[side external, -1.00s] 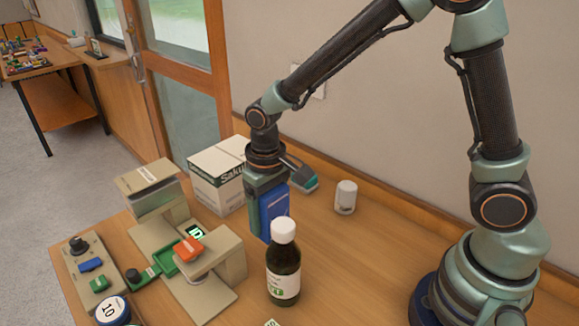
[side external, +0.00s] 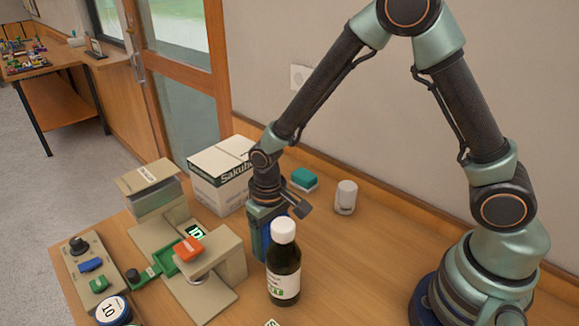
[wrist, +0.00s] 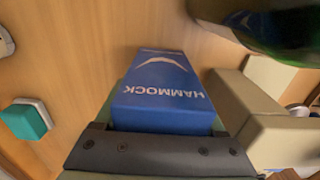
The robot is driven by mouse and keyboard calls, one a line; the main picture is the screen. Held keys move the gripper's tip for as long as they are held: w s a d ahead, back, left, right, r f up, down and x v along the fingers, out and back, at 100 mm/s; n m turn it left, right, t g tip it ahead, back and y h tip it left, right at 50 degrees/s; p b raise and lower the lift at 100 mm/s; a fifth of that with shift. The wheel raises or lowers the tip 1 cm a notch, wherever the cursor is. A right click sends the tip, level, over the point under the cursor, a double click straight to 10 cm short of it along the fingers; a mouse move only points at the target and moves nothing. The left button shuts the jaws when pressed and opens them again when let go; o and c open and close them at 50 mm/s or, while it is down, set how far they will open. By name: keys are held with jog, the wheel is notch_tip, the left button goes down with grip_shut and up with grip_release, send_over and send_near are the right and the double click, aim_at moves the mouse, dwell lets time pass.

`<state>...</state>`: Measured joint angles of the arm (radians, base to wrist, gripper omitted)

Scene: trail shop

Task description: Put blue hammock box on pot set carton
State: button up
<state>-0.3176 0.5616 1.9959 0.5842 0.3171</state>
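The blue hammock box (wrist: 165,90), with white HAMMOCK lettering, lies lengthwise between my gripper's fingers in the wrist view, with green finger edges close along both sides. In the side external view my gripper (side external: 266,232) points down and is shut on the box; only a sliver of blue shows, partly behind the bottle. I cannot tell whether the box touches the table. A white carton (side external: 219,182) with dark lettering stands behind and left of my gripper; it may be the pot set carton, but its label does not say so legibly.
A dark bottle with a white cap (side external: 284,262) stands close in front of my gripper. A beige station (side external: 222,252) with an orange part is at left. A white cylinder (side external: 345,197) and a teal-and-white block (side external: 304,179) stand behind. The table's right middle is clear.

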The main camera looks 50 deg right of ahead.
jog(key=o, duration=0.4)
notch_tip(320, 180, up, 12)
jog(key=shift+r, duration=0.1)
jog(key=s+d+r+t, duration=0.2)
jog(key=d+r, duration=0.1)
jog(key=d, duration=0.1)
jog(key=s+d+r+t, duration=0.1)
jog(key=s+d+r, duration=0.2)
jog(key=d+r, duration=0.1)
jog(key=s+d+r+t, duration=0.2)
jog(key=s+d+r, duration=0.1)
jog(key=d+r, duration=0.1)
jog(key=shift+t, duration=0.3)
